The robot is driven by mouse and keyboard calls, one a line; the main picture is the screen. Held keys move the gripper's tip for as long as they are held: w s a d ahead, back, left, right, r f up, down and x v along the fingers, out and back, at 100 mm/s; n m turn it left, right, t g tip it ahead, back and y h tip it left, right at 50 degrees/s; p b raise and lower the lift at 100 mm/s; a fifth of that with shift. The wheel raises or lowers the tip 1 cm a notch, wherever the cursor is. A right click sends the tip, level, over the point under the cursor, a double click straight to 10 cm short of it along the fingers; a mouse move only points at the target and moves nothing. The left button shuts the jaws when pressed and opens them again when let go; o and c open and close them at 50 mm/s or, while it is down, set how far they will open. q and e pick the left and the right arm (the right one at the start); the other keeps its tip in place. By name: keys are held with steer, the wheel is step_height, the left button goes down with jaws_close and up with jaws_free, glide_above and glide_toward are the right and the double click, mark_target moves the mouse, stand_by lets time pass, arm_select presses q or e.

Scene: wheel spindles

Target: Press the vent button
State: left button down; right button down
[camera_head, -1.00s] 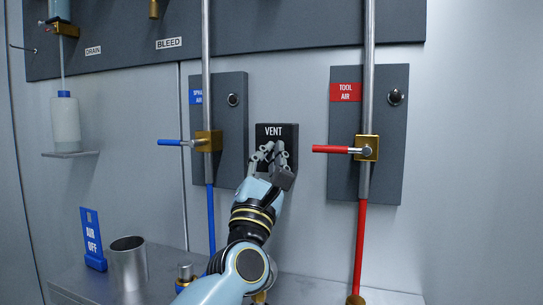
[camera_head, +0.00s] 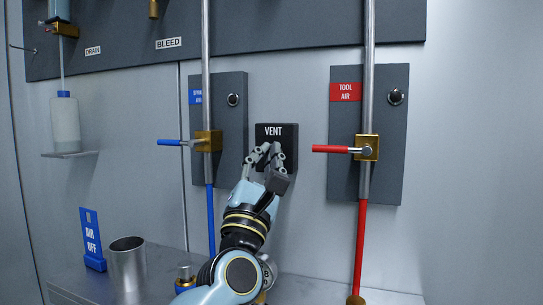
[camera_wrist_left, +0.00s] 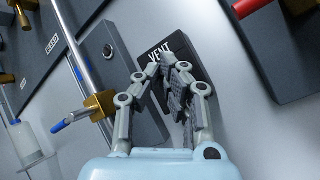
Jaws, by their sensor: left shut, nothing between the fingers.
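The dark VENT box (camera_head: 289,134) is mounted on the grey wall, with its white VENT label along the top. It also shows in the wrist view (camera_wrist_left: 155,50). The button face is hidden behind my fingers, so I cannot see whether it is pressed. My left gripper (camera_head: 268,149) is shut and empty, with its fingertips in front of the VENT box, just below the label. In the wrist view the left gripper (camera_wrist_left: 165,72) points at the box. I cannot tell whether the fingertips touch it. My right gripper is not in view.
A blue-handled valve (camera_head: 208,141) is left of the box, and a red-handled valve (camera_head: 367,148) is right of it. A metal cup (camera_head: 128,265) and a blue AIR OFF sign (camera_head: 91,238) stand on the ledge at lower left. Bare wall lies below the box.

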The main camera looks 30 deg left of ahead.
arm_select(q)
steer(key=s, duration=0.2)
steer(key=s+d, duration=0.1)
steer(key=s, duration=0.1)
steer(key=shift+s+b, duration=0.15)
steer(key=shift+b, duration=0.15)
stand_by(0.6)
